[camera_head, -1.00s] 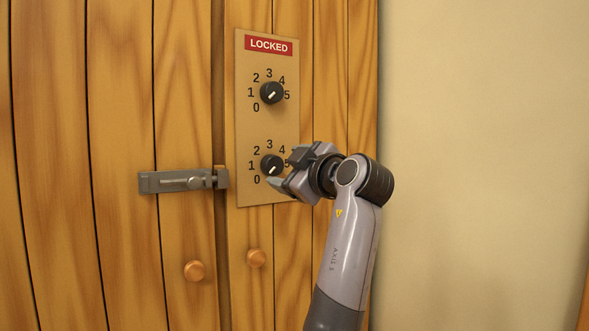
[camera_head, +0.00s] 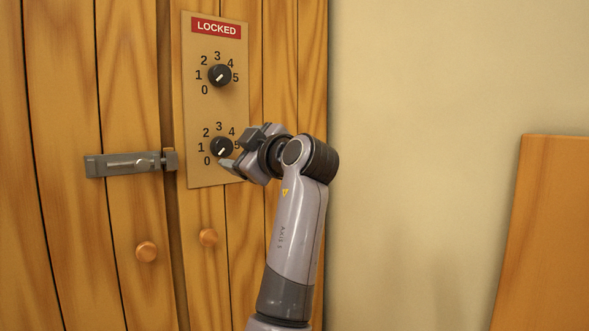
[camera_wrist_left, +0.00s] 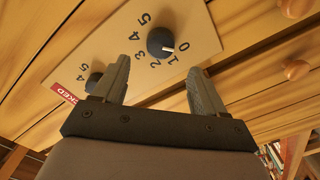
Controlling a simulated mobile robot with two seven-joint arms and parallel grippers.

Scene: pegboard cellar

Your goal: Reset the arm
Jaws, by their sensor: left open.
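My left gripper (camera_head: 236,152) is open, just right of the lower black dial (camera_head: 221,147) on the tan panel (camera_head: 205,178). In the left wrist view the open fingers (camera_wrist_left: 160,78) have nothing between them, and the lower dial (camera_wrist_left: 160,41) shows beyond them, apart from them. Its white mark points to the 0–1 side of its numbers. The upper dial (camera_head: 219,75) also has its mark to the lower left. A red sign (camera_head: 216,27) reads LOCKED. My right gripper is not in view.
The panel is on wooden plank doors (camera_head: 65,230). A grey bolt (camera_head: 130,163) lies across the door gap, with round knobs (camera_head: 147,251) below. A plain wall (camera_head: 430,80) is to the right, with a wooden board (camera_head: 545,230) at the far right.

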